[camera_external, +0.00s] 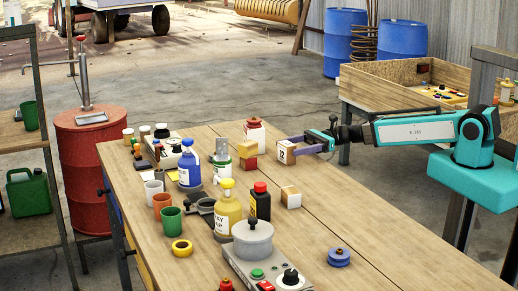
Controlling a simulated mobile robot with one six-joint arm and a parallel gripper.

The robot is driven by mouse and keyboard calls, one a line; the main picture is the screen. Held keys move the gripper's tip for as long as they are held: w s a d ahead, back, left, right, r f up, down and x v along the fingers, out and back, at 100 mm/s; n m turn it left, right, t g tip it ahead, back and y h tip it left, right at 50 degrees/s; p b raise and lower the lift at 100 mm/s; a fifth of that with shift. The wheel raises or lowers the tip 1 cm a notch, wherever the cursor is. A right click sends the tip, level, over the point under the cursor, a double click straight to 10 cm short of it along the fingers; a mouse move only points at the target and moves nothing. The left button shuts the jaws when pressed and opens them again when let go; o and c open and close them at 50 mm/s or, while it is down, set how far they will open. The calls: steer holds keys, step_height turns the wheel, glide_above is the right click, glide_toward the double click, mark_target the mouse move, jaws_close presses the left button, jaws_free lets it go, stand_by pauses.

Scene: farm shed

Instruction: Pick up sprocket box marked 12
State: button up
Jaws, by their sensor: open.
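The fingers are open. Whether they touch the box is not clear from this view, and part of the box's right side is hidden by them.
Another small white and tan box (291,197) is nearer the front. Bottles and cups crowd the table's left; its right side (390,215) is mostly clear.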

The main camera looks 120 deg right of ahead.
mark_target(287, 144)
steer(key=shift+w+a, duration=0.1)
steer(key=shift+w, duration=1.15)
steer(key=c, duration=1.2)
steer(key=shift+r, duration=0.1)
steer(key=shift+r+b, duration=0.55)
steer(key=shift+r, duration=4.35)
